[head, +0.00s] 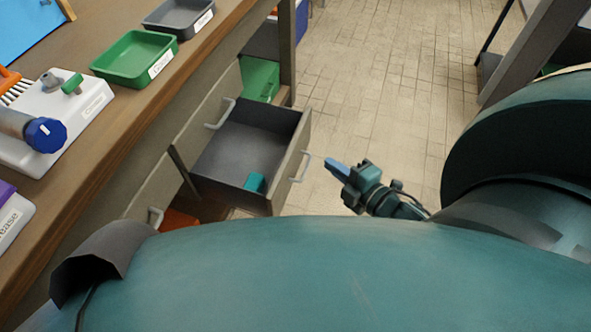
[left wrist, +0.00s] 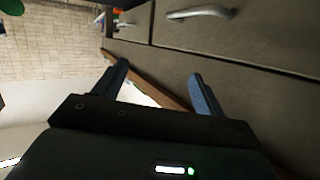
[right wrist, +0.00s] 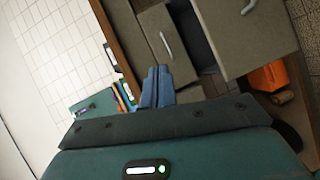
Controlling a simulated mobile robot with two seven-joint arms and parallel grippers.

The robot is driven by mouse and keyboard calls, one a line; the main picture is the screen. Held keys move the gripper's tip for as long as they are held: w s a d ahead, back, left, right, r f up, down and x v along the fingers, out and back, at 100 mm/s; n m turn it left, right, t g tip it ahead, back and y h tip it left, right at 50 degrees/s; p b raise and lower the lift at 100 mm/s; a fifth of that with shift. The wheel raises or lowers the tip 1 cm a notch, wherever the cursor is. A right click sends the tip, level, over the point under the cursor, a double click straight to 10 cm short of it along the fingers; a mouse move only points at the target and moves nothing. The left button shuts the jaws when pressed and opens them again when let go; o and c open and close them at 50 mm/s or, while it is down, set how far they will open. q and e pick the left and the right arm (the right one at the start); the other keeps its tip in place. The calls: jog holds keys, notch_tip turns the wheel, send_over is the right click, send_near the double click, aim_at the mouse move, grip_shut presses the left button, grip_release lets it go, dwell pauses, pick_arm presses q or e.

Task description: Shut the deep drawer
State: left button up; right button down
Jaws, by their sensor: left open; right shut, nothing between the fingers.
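The deep drawer (head: 243,150) stands pulled out from the workbench, with its grey inside showing and a small teal object (head: 255,182) lying in it. Its front carries a light bar handle (head: 300,166). My right gripper (head: 331,164) is shut and empty, just to the right of that handle; a small gap seems to lie between them. In the right wrist view the shut fingers (right wrist: 157,87) point toward the drawer fronts, and an open drawer (right wrist: 245,35) shows at the upper right. My left gripper (left wrist: 158,88) is open and empty near closed drawer fronts; the head view does not show it.
The wooden worktop (head: 150,105) holds a green tray (head: 135,58), a grey tray (head: 178,17) and a white device with a blue knob (head: 45,134). An orange item (head: 180,218) lies low under the bench. The tiled floor (head: 390,80) right of the drawer is clear.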

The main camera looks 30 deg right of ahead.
jog(key=d+f+n+g+y+b, duration=0.1)
jog(key=d+f+n+y+b, duration=0.25)
jog(key=f+n+b, duration=0.7)
jog(key=d+f+n+g+y+b, duration=0.1)
jog(key=d+f+n+y+b, duration=0.35)
jog(key=n, duration=1.15)
pick_arm(q)
jog(key=d+f+m+t+h+b, duration=0.2)
jog(key=d+f+t+h+b, duration=0.1)
jog(key=f, duration=0.4)
jog(key=shift+d+t+h+b, duration=0.25)
jog(key=shift+t+h+b, duration=0.15)
jog(key=shift+t+b, duration=0.15)
pick_arm(e)
jog(key=s+a+r+x, duration=0.1)
jog(key=r+x, duration=0.1)
jog(key=x, duration=1.3)
jog(key=shift+a+r+y, duration=0.3)
jog(key=shift+a+y, duration=0.1)
jog(key=shift+a, duration=0.25)
jog(key=shift+w, duration=0.1)
pick_arm(q)
jog(key=shift+w+d+r+h+b, duration=0.15)
jog(key=shift+d+h+b, duration=0.25)
jog(key=shift+b, duration=1.6)
pick_arm(e)
jog(key=x, duration=2.1)
jog(key=shift+f, duration=0.15)
